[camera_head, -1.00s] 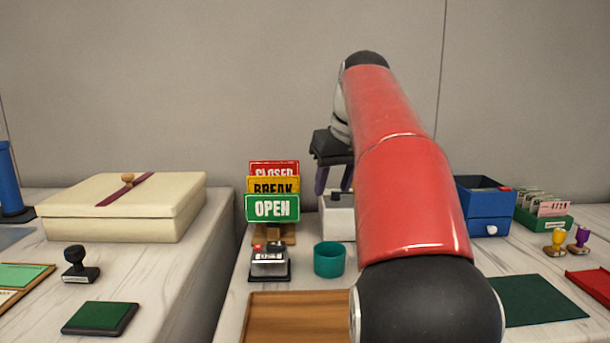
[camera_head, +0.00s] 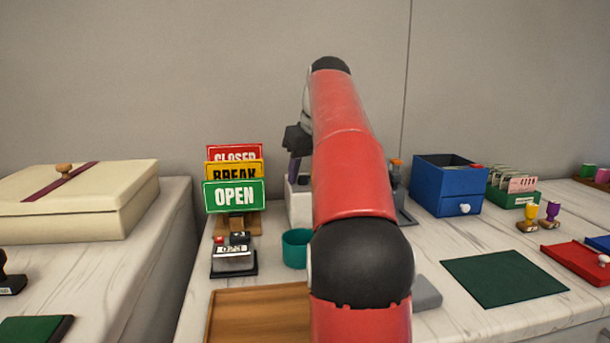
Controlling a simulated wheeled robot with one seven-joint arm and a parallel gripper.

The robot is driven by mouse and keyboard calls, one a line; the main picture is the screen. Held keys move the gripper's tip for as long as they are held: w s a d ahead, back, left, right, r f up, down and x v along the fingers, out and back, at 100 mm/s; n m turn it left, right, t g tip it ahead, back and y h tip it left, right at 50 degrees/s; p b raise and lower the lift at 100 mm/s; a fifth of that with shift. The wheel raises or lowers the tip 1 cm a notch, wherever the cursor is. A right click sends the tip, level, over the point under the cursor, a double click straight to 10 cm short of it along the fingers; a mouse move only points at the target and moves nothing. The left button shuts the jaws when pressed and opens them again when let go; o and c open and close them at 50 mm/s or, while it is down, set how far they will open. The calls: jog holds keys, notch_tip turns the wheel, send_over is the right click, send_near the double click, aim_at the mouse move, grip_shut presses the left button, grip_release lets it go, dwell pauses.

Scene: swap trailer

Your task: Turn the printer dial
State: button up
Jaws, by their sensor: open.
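My gripper (camera_head: 295,165) points down at the back of the counter, with its dark body and purplish fingers partly hidden by my red arm. It is open, and I see nothing between its fingers. It is over or just in front of a white box (camera_head: 298,207), which may be the printer. My arm covers the right part of this box, and no dial shows on it. A small counter device (camera_head: 234,258) with a number display and red and black knobs stands at the front left, apart from the gripper.
Sign boards (camera_head: 236,195) stand left of the white box. A teal cup (camera_head: 296,249) and a wooden tray (camera_head: 255,315) are in front. A grey device with an orange top (camera_head: 397,187) and a blue drawer box (camera_head: 447,187) stand right. A green mat (camera_head: 503,278) lies flat.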

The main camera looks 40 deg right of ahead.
jog(key=shift+c, duration=0.4)
grip_shut()
jog(key=shift+m+p, duration=0.3)
jog(key=shift+m, duration=0.1)
jog(key=shift+a+r+m+h+p, duration=0.15)
jog(key=shift+m+h+p, duration=0.35)
jog(key=shift+m+p, duration=0.3)
jog(key=m+h+p, duration=0.1)
jog(key=m, duration=0.1)
jog(key=shift+w+a+m+g+p, duration=0.1)
jog(key=shift+m+g+p, duration=0.2)
jog(key=shift+m+g, duration=0.1)
jog(key=shift+w+m+g+h+p, duration=0.1)
jog(key=shift+m+g+h+p, duration=0.2)
jog(key=shift+m+p, duration=0.65)
jog(key=shift+m+g+h+p, duration=0.2)
jog(key=shift+m+h+p, duration=0.25)
jog(key=shift+m, duration=0.9)
